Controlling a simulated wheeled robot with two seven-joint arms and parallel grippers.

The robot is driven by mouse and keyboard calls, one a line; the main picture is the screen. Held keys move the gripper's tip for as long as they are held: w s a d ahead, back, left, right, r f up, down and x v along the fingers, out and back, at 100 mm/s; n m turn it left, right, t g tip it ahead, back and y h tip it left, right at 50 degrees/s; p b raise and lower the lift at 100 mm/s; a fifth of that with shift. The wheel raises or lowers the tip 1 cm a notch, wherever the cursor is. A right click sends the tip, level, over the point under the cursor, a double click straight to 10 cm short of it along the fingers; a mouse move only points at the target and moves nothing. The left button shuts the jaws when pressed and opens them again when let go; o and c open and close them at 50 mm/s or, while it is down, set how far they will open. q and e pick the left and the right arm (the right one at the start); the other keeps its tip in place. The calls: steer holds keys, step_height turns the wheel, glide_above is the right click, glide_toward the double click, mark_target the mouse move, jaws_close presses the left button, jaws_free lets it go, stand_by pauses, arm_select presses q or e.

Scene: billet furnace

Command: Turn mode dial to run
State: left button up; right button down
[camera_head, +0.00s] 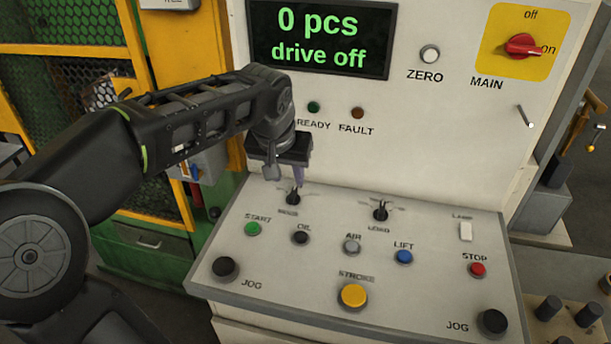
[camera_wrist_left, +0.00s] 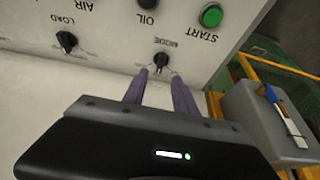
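The mode dial (camera_head: 293,197) is a small black knob on the sloped control panel (camera_head: 330,222), at its upper left. In the left wrist view the dial (camera_wrist_left: 161,60) sits under the upside-down label MODE. My left gripper (camera_head: 296,178) is just above and behind the dial in the head view. In the left wrist view its two purple fingers (camera_wrist_left: 159,74) are apart, with their tips close to the dial, one toward each side. I cannot tell whether they touch it. The dial's position marks are too small to read. My right gripper is in neither view.
The load dial (camera_head: 380,210) stands right of the mode dial. Start, oil, air and lift buttons (camera_head: 404,257) lie in front. The display (camera_head: 320,38) reads "0 pcs" and "drive off". The red main switch (camera_head: 523,45) points toward on. A yellow guard frame (camera_head: 186,60) stands left.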

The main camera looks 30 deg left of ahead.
mark_target(293, 193)
arm_select(q)
steer(key=shift+s, duration=0.2)
steer(key=x, duration=0.7)
steer(key=shift+w+a+f+p, duration=0.1)
steer(key=shift+w+f+p, duration=0.1)
steer(key=shift+f+p, duration=0.15)
steer(key=shift+c, duration=0.5)
jaws_close()
